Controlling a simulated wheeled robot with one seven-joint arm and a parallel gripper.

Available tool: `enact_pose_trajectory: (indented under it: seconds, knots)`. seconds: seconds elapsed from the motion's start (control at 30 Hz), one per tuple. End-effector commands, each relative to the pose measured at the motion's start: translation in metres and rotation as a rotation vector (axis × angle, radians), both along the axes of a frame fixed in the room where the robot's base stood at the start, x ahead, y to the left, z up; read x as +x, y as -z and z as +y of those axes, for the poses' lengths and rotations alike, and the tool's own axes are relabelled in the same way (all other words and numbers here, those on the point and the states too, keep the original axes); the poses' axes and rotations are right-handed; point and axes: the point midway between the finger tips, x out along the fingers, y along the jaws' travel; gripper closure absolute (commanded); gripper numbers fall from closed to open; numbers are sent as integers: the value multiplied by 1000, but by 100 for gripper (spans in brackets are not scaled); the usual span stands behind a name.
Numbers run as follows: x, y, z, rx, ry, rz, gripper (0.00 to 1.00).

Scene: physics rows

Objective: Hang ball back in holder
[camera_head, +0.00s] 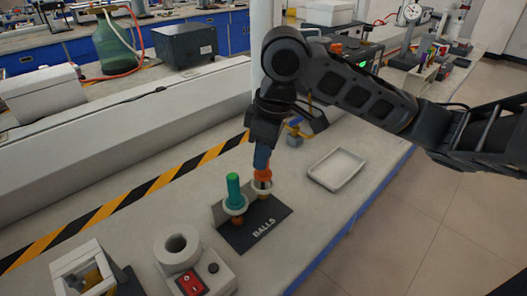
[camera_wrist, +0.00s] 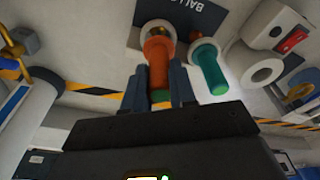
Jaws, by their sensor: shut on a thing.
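My gripper (camera_head: 262,160) points down and is shut on an orange handle (camera_head: 262,175). In the wrist view the orange handle (camera_wrist: 158,60) stands between my two fingers (camera_wrist: 159,74). The handle's far end is at a white ring of the holder (camera_head: 262,187), with a brownish ball partly visible there. Whether the ball is seated in the ring or just above it, I cannot tell. A green handle (camera_head: 234,190) stands in the neighbouring white ring to the left, and also shows in the wrist view (camera_wrist: 209,68). A brownish ball (camera_head: 238,220) shows below that ring.
The holder is on a dark mat (camera_head: 258,234) marked BALLS. A white tray (camera_head: 337,169) lies to the right. A white device with a red switch (camera_head: 191,284) and ring (camera_head: 177,249) stands at the front left. A striped tape (camera_head: 120,205) runs behind.

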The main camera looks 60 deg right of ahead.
Motion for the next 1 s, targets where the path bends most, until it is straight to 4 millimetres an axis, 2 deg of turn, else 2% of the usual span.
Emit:
enact_pose_trajectory:
  seconds: [0.57,0.6,0.9,1.0]
  knots:
    - [0,23,0,0,0,0,100]
    - [0,23,0,0,0,0,73]
    - [0,21,0,0,0,0,45]
    - [0,21,0,0,0,0,45]
